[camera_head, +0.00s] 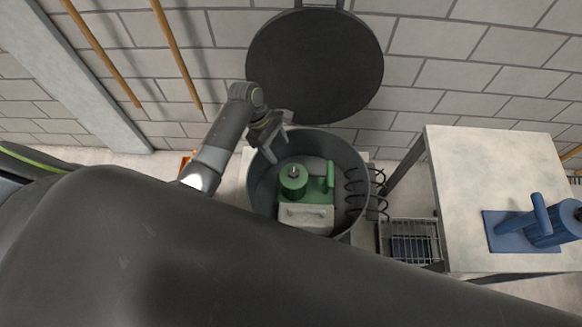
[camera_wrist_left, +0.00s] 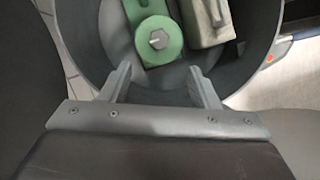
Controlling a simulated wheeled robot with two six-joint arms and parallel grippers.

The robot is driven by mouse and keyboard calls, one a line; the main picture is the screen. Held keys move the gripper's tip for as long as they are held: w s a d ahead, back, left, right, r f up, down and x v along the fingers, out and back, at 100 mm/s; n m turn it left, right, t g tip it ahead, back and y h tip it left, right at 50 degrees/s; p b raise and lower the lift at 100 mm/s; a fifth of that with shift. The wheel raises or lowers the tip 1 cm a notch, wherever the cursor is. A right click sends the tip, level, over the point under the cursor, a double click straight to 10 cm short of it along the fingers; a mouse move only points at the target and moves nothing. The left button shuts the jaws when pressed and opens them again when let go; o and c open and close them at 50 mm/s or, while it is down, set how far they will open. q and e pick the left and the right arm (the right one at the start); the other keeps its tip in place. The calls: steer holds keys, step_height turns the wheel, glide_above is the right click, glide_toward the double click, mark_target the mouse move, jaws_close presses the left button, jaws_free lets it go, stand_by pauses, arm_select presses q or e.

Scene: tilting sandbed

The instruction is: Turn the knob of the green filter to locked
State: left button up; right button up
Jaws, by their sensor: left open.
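The green filter (camera_head: 292,187) stands inside a round grey drum (camera_head: 255,190), with a green handle part beside its cylinder. A small grey knob (camera_head: 294,171) sits on top of the cylinder. In the left wrist view the filter (camera_wrist_left: 145,12) is just beyond the fingertips, and its knob (camera_wrist_left: 157,40) shows as a disc with a bar across it. I cannot read any locked mark. My left gripper (camera_head: 271,133) is open and empty at the drum's back left rim. In the wrist view its fingers (camera_wrist_left: 160,78) are spread, apart from the knob. My right gripper is not in view.
A pale block with a handle (camera_head: 305,217) sits in the drum in front of the filter. The round dark lid (camera_head: 315,65) stands open behind. Black coils (camera_head: 378,190) are at the drum's right. A table (camera_head: 475,170) at right holds a blue device (camera_head: 545,225).

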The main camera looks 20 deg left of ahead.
mark_target(293, 172)
arm_select(q)
steer(key=b+x, duration=0.1)
steer(key=x, duration=1)
steer(key=shift+d+f, duration=0.1)
steer(key=shift+f, duration=0.15)
steer(key=c, duration=1)
